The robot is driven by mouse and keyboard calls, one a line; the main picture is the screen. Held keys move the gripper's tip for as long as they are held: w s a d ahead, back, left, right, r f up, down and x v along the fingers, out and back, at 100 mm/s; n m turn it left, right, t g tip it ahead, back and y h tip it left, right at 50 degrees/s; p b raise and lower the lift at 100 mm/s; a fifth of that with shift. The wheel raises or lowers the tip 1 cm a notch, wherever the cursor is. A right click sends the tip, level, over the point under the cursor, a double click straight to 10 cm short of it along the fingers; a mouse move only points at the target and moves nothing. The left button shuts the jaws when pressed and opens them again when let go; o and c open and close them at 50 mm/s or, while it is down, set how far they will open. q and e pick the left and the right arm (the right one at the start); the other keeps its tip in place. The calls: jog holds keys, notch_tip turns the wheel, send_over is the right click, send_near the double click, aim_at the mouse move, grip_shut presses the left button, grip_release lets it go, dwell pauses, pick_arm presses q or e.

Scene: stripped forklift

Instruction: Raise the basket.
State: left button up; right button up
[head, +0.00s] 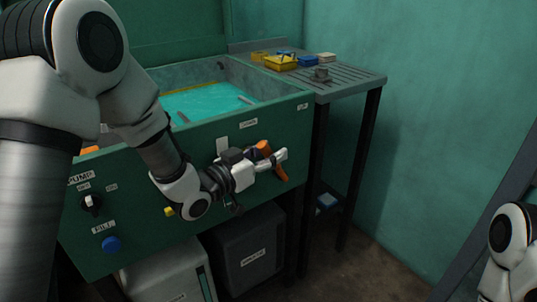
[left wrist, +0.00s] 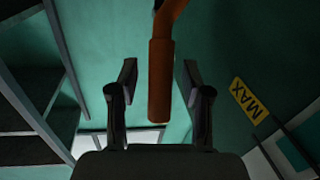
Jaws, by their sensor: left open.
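An orange lever handle (head: 281,172) stands at the front of the green washer tank (head: 270,125). My left gripper (head: 278,158) is at the handle, its fingers on either side of it and partly covering it in the head view. In the left wrist view the handle (left wrist: 160,85) hangs between the two open fingers (left wrist: 160,85), with a visible gap on both sides. The basket is not clearly seen; turquoise liquid (head: 205,99) fills the basin, with grey bars at its surface. My right arm shows at the lower right, its gripper out of frame.
A slatted side table (head: 345,80) with yellow and blue trays (head: 281,62) adjoins the tank on the right. A yellow MAX label (left wrist: 249,101) is right of the handle in the wrist view. A dark box (head: 247,250) stands below; the floor at right is bare.

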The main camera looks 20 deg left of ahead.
pick_arm(q)
grip_shut()
